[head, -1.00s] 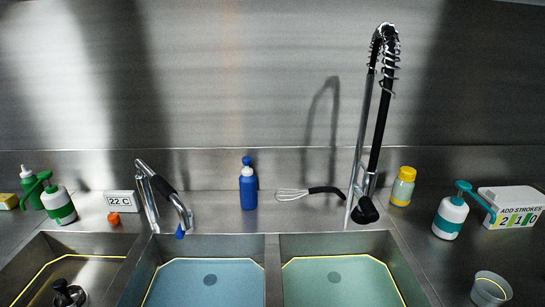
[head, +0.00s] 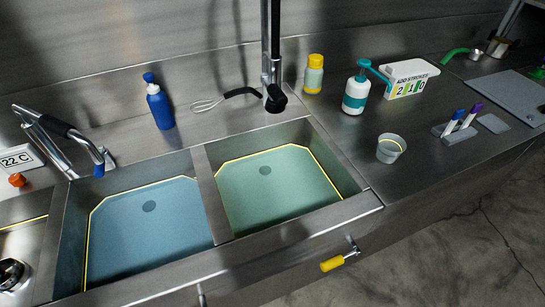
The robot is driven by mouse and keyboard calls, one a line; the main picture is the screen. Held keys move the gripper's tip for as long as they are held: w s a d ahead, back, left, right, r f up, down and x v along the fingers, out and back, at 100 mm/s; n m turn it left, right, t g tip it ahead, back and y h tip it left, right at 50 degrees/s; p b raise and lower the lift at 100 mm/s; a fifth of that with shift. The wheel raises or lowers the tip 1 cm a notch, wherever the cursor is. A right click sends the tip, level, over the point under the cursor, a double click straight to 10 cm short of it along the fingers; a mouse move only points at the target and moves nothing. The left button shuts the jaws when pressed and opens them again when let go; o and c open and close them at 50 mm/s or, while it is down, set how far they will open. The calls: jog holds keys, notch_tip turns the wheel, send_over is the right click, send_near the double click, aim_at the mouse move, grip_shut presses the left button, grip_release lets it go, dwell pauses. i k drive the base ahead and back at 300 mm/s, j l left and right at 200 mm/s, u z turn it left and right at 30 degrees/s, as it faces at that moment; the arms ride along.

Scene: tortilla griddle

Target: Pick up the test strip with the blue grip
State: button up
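The test strip with the blue grip (head: 458,113) stands tilted in a small grey holder (head: 455,131) on the counter at the right. Its grip is at the top and its pale lower part runs down to the holder. A similar strip with a purple grip (head: 476,107) stands just to its right. My gripper is not in the head view, so its state and its distance from the strip do not show.
A grey pad (head: 493,123) and board (head: 511,95) lie right. Sinks (head: 213,172) fill the left; a yellow-handled valve (head: 332,264) sticks out in front.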

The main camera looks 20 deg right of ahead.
aim_at(458, 114)
jog(key=z, duration=1.25)
